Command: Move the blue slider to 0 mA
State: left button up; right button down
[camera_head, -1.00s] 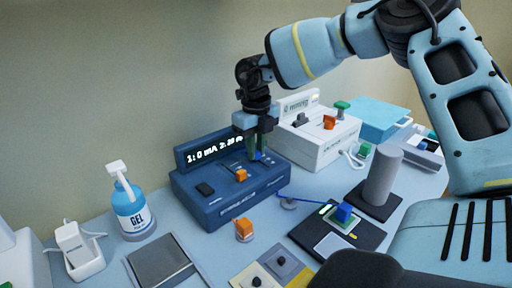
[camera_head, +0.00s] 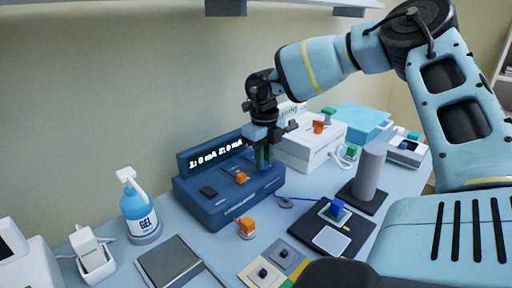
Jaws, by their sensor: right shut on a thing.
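The dark blue stimulator box (camera_head: 225,210) stands on the table against the wall. Its raised display (camera_head: 215,154) appears to read "1: 0 mA 2: 0 mA". An orange slider (camera_head: 241,178) sits on its sloped top. The blue slider (camera_head: 266,167) is at the right of that top, mostly hidden by my right gripper. My right gripper (camera_head: 263,157) points down and is shut on the blue slider. My left gripper is out of view.
A white box (camera_head: 308,152) with an orange knob stands close behind on the right. A gel bottle (camera_head: 137,208) is at the left. In front are an orange-topped electrode (camera_head: 246,228), a black pad (camera_head: 305,228) and a grey cylinder (camera_head: 370,172).

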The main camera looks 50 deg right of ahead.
aim_at(266, 162)
jog(key=shift+s, duration=0.1)
jog(key=c, duration=1.3)
grip_release()
jog(key=shift+s+r, duration=0.1)
jog(key=shift+s, duration=0.1)
jog(key=shift+w, duration=0.1)
jog(key=shift+r, duration=0.2)
notch_tip(266, 162, up, 7)
jog(key=shift+r, duration=0.15)
